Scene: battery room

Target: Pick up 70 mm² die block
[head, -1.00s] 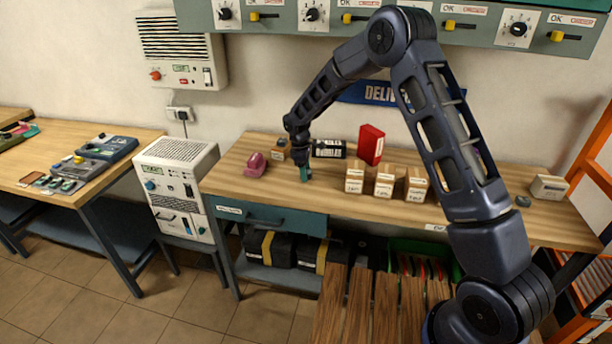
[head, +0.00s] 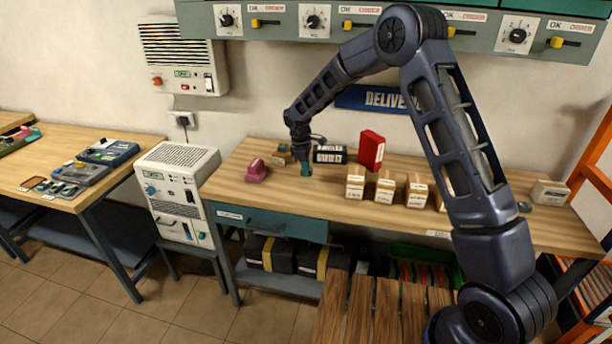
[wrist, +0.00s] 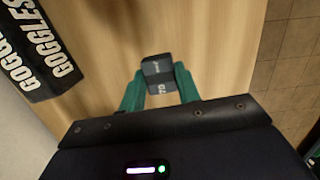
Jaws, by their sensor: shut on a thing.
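My gripper (head: 306,168) has teal fingers and hangs pointing down over the wooden workbench, left of its middle. In the wrist view the teal fingertips (wrist: 160,88) are shut on a small dark grey die block (wrist: 157,70), one finger on each side. Pale lettering shows on two of its faces, too small to read surely. In the head view the block is mostly hidden by the fingers. The gap between block and bench top is hard to judge.
A black goggles box (head: 330,154) lies close behind my gripper, with a red box (head: 371,150) to its right. A small brown and grey item (head: 282,155) and a pink object (head: 256,171) are left. Several cardboard boxes (head: 385,188) stand right. The bench front (head: 280,196) is clear.

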